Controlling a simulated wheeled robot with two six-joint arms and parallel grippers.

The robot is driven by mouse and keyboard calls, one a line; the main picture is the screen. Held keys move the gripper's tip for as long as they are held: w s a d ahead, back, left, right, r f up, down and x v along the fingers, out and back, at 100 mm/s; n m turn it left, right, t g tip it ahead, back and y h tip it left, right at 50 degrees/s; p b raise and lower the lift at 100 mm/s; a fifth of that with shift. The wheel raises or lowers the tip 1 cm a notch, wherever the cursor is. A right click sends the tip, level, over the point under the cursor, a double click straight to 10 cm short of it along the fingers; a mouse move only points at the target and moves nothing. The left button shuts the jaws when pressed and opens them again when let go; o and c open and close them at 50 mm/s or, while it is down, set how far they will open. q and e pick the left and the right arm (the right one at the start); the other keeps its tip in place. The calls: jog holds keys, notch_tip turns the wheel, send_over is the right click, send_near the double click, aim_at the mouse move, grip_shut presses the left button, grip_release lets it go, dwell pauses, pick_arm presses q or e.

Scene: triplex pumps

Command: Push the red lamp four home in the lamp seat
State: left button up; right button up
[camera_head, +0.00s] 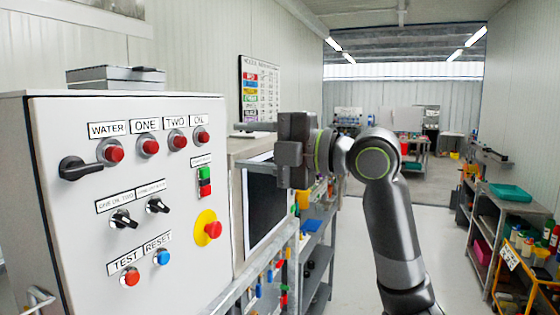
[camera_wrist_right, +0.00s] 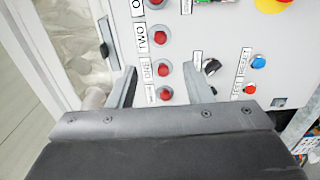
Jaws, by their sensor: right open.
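Several red lamps sit in a row along the top of the white control panel (camera_head: 75,230): the WATER lamp (camera_head: 114,154), the ONE lamp (camera_head: 150,147), the TWO lamp (camera_head: 179,142) and the OIL lamp (camera_head: 202,136). None is marked as four, and I cannot tell how deep each sits. My right gripper (camera_head: 240,144) is open and empty, right of the row and apart from the panel. In the right wrist view, its fingers (camera_wrist_right: 160,80) frame the direction of the WATER lamp (camera_wrist_right: 165,94) and the ONE lamp (camera_wrist_right: 162,69). My left gripper is not in view.
The panel also has a black handle (camera_head: 80,168), selector knobs (camera_head: 123,219), a yellow-backed red stop button (camera_head: 212,230) and test and reset buttons (camera_head: 131,277). A dark screen (camera_head: 266,200) stands right of the panel. The aisle floor (camera_head: 350,260) is open.

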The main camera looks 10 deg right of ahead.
jog(key=shift+b+v, duration=0.6)
jog(key=shift+v, duration=2.05)
